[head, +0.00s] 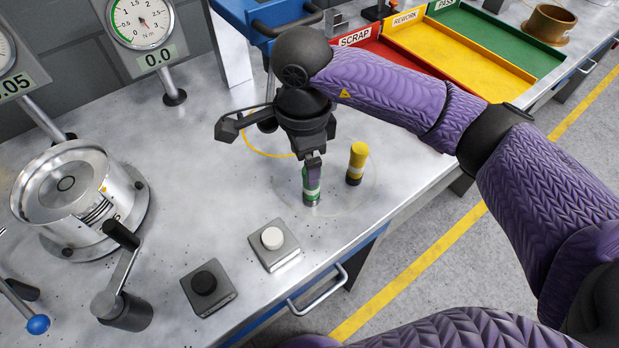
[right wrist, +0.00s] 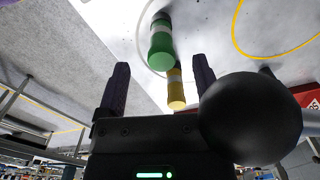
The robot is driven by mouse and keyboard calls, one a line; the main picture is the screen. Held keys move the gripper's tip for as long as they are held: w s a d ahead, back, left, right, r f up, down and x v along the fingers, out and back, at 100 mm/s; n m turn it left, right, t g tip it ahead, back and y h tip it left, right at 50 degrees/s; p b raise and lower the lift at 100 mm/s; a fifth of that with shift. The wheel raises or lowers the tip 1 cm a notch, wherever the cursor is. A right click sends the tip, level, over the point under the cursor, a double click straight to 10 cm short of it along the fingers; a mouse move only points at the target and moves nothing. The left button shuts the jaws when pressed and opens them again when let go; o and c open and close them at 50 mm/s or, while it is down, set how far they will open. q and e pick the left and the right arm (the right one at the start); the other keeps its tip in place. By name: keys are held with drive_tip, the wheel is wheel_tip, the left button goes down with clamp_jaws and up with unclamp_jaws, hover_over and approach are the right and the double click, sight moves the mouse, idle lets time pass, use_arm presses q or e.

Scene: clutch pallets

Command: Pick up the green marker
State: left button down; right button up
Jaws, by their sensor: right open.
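The green marker (head: 311,192), a short cylinder with a pale band and a dark base, stands upright on the metal bench in the head view. My right gripper (head: 313,164) is over it, pointing down, and a finger hides part of its upper end. In the right wrist view the green marker (right wrist: 161,50) shows just ahead of the gap between the open fingers of my right gripper (right wrist: 160,64). The fingers show clear room on both sides of it. My left gripper is not in view.
A yellow marker (head: 357,163) stands close to the right of the green one. Grey boxes with a white button (head: 273,239) and a black button (head: 204,284) sit nearer the front. Red, yellow (head: 455,57) and green trays lie at the back right. A round metal fixture (head: 70,190) is left.

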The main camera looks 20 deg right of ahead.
drive_tip(key=f, duration=0.2)
drive_tip(key=d+f, duration=0.1)
drive_tip(key=f, duration=0.2)
drive_tip(key=shift+d+b, duration=0.1)
drive_tip(key=shift+b, duration=0.25)
drive_tip(key=shift+f, duration=0.45)
drive_tip(key=shift+r, duration=0.1)
clamp_jaws()
